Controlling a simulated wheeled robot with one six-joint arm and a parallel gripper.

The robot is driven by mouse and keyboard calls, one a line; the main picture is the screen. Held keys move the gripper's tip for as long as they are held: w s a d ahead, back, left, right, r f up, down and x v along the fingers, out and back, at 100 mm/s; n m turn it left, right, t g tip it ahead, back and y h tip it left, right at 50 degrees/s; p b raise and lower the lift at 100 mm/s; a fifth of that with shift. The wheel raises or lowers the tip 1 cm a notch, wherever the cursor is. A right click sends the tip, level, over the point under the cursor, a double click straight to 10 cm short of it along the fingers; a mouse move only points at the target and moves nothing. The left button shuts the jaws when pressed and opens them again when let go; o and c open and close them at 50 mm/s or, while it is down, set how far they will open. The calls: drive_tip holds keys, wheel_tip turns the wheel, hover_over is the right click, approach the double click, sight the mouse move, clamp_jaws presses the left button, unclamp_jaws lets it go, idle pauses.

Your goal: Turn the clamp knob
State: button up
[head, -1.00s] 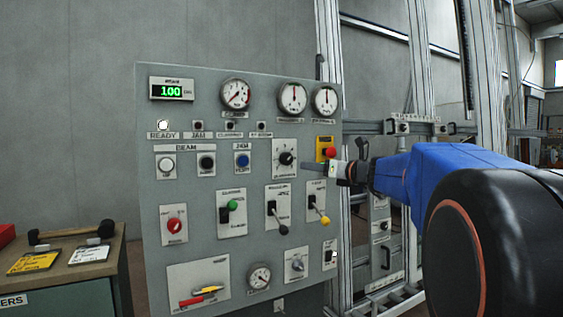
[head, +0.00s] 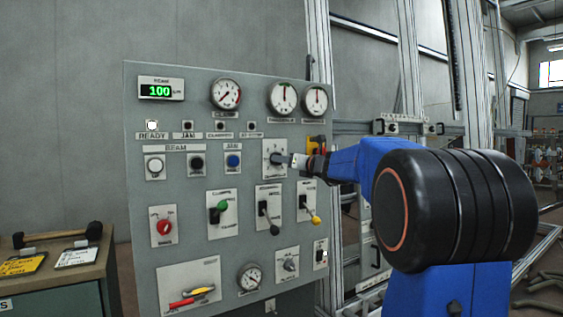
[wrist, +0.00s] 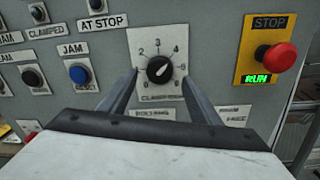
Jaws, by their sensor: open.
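The clamp knob (wrist: 159,69) is a round black dial with a white pointer on a white plate numbered around it. In the wrist view the pointer aims to the upper right, near the 4. My gripper (wrist: 158,82) is open, with one finger on each side of the dial and gaps between the fingers and the knob. In the head view my gripper (head: 284,160) is at the front of the dial plate (head: 274,148) and hides part of the knob. I cannot tell whether the fingers touch the panel.
A red stop button (wrist: 284,57) on a yellow plate is close on the right. A blue jam reset button (wrist: 79,73) is on the left. Levers, including a green-tipped lever (head: 222,206) and a yellow-tipped lever (head: 314,219), sit below. A bench (head: 75,267) stands at left.

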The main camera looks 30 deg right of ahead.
drive_tip(key=shift+w+a, duration=0.2)
drive_tip(key=shift+w, duration=1.75)
drive_tip(key=c, duration=1.1)
